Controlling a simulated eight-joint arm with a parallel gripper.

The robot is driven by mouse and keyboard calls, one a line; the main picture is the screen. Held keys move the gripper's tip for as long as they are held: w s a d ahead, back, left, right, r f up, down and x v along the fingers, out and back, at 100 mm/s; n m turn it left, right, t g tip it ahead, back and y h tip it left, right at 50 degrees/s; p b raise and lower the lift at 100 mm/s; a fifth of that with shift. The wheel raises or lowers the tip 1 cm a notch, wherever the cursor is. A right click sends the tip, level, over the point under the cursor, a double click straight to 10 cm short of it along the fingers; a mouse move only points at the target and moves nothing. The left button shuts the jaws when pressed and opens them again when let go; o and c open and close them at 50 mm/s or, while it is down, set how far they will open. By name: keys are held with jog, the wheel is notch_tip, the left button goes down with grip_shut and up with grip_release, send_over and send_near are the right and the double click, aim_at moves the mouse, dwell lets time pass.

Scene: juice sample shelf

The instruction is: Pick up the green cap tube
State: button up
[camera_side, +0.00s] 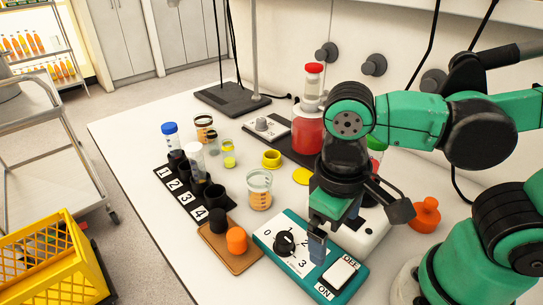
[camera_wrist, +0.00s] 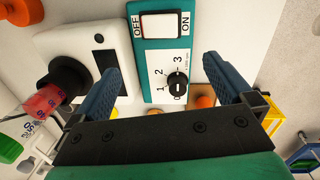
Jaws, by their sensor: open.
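The green cap tube (camera_side: 377,143) stands behind my gripper in the side view, with much of its body hidden by my arm. In the wrist view its green cap (camera_wrist: 8,148) is at the left edge. Its red lower part sits in a black socket (camera_wrist: 68,78) on a white device (camera_wrist: 103,50). My gripper (camera_wrist: 162,72) is open and empty, with its blue fingers apart over the teal control box. In the side view my gripper (camera_side: 335,228) points down above that box, apart from the tube.
The teal control box (camera_side: 268,238) has a dial and a switch. A numbered rack (camera_side: 187,205) holds a blue cap tube (camera_side: 170,129) and a white cap tube (camera_side: 195,149). A beaker (camera_side: 259,190) and an orange flask (camera_side: 425,216) stand nearby.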

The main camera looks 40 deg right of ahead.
dwell(0.4)
jog(key=shift+c, duration=1.3)
notch_tip(320, 180, up, 14)
jog(key=n+t+y, duration=0.1)
jog(key=n+t, duration=0.1)
send_over(373, 149)
jog(key=d, duration=0.1)
jog(key=f, duration=0.2)
jog(key=d+f, duration=0.1)
jog(key=f, duration=0.1)
jog(key=shift+s+f, duration=0.1)
jog(key=shift+f, duration=0.2)
jog(key=shift+w+a+f, duration=0.1)
jog(key=shift+w+f, duration=0.1)
jog(key=shift+f, duration=1.3)
jog(key=shift+w+a+f, duration=0.1)
jog(key=shift+w+f, duration=0.1)
jog(key=shift+f, duration=1.3)
